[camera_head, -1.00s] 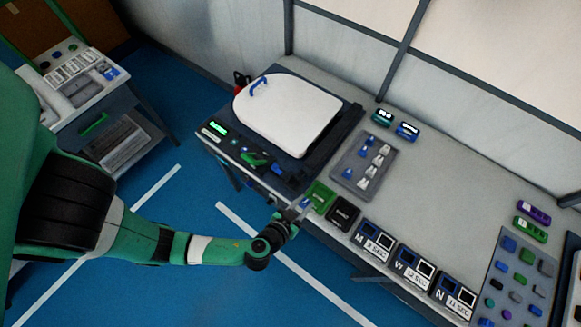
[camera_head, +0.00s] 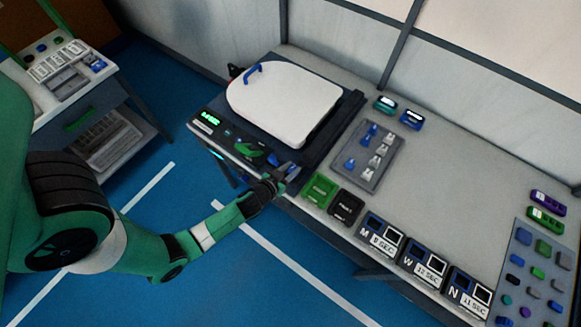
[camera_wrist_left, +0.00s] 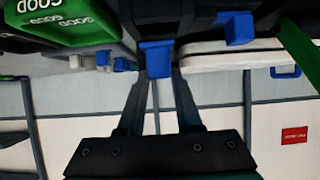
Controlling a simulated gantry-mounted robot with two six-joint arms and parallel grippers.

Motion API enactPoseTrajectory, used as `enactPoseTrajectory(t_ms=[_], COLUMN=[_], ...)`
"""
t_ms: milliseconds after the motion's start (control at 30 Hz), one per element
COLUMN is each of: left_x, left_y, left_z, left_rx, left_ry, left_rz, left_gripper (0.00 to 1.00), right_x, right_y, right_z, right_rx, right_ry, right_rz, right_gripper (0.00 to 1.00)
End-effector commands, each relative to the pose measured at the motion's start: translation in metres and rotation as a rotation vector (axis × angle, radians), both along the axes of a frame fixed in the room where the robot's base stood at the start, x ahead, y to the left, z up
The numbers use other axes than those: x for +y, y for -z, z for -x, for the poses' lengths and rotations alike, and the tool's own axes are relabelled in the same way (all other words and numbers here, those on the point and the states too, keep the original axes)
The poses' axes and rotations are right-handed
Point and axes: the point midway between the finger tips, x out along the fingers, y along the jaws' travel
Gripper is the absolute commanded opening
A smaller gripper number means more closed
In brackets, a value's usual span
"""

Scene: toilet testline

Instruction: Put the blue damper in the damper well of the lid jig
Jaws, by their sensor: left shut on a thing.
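The lid jig (camera_head: 322,152) is a dark base at the table's left end with a white lid (camera_head: 285,103) lying on it. My left gripper (camera_head: 290,172) is at the jig's front right edge, by the green bin. In the left wrist view it is shut on the blue damper (camera_wrist_left: 156,58), a small blue block between the fingertips. Another blue block (camera_wrist_left: 238,28) shows on the jig side, near the white lid's edge (camera_wrist_left: 215,60). I cannot make out the damper well. In the head view the gripper mostly hides the held damper. My right gripper is not in view.
A green bin (camera_head: 320,190) and a black bin (camera_head: 346,207) stand right of the gripper. A grey tray (camera_head: 389,158) holds several blue and white parts. Timer boxes (camera_head: 381,238) line the front edge. The table's middle right is clear.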

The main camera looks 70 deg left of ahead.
Motion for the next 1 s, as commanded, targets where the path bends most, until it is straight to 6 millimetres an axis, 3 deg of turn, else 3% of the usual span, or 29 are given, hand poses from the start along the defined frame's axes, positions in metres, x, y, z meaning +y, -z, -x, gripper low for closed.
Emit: enactPoseTrajectory(t_ms=[100,300,667,700,833,1000], left_x=[0.004,0.004,0.003,0.003,0.003,0.003], left_y=[0.004,0.037,0.039,0.037,0.037,0.037], left_z=[0.0,0.0,0.0,0.0,0.0,0.0], left_rx=[0.0,0.0,0.0,0.0,0.0,0.0], left_ry=[-0.002,0.001,0.001,0.0,0.0,0.0], left_rz=[0.0,0.0,0.0,0.0,0.0,0.0], left_gripper=[0.0,0.0,0.0,0.41,0.64,0.64], right_x=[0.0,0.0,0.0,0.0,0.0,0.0], right_y=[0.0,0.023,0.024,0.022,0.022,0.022], right_z=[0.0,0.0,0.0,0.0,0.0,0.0], right_rx=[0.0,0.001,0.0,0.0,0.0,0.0], right_ry=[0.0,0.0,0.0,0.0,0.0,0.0], right_rz=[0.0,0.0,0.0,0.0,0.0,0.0], right_gripper=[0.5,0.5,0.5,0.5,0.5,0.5])
